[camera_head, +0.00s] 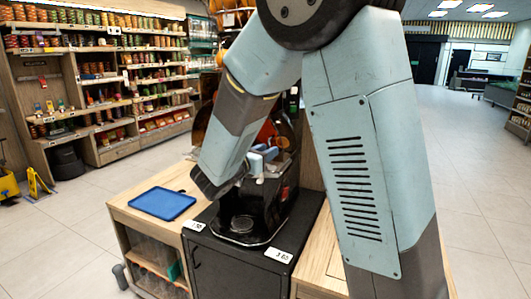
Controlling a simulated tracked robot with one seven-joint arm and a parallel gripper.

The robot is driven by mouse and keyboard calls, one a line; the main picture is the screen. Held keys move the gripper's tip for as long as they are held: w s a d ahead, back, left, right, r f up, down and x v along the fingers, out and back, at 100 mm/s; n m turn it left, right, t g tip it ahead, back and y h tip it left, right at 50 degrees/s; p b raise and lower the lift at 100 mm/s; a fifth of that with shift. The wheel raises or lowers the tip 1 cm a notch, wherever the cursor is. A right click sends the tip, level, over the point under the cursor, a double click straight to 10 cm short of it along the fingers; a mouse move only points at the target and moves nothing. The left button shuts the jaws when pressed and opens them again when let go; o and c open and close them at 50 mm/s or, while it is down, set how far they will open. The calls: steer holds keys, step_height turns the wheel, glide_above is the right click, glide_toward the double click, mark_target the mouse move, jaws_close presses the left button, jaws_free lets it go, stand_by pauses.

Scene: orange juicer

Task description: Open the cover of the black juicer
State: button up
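The black juicer (274,212) stands on a black cabinet, with a round drip plate at its front and orange colour showing higher up behind my arm. Its cover is largely hidden by my arm, so I cannot tell whether it is open or shut. My arm reaches down across the juicer from above. The end of the arm, with a small blue-grey part that seems to be my gripper (262,158), is close in front of the juicer's middle. The fingers are too small and covered to make out, and I cannot tell whether they touch the juicer.
A blue tray (162,203) lies on the wooden counter left of the juicer. The black cabinet (235,268) bears price tags along its front edge. Stocked shelves (100,85) line the left wall, with yellow floor signs (38,183) nearby. Open tiled floor lies at the right.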

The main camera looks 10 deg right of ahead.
jaws_close()
stand_by(0.3)
stand_by(1.2)
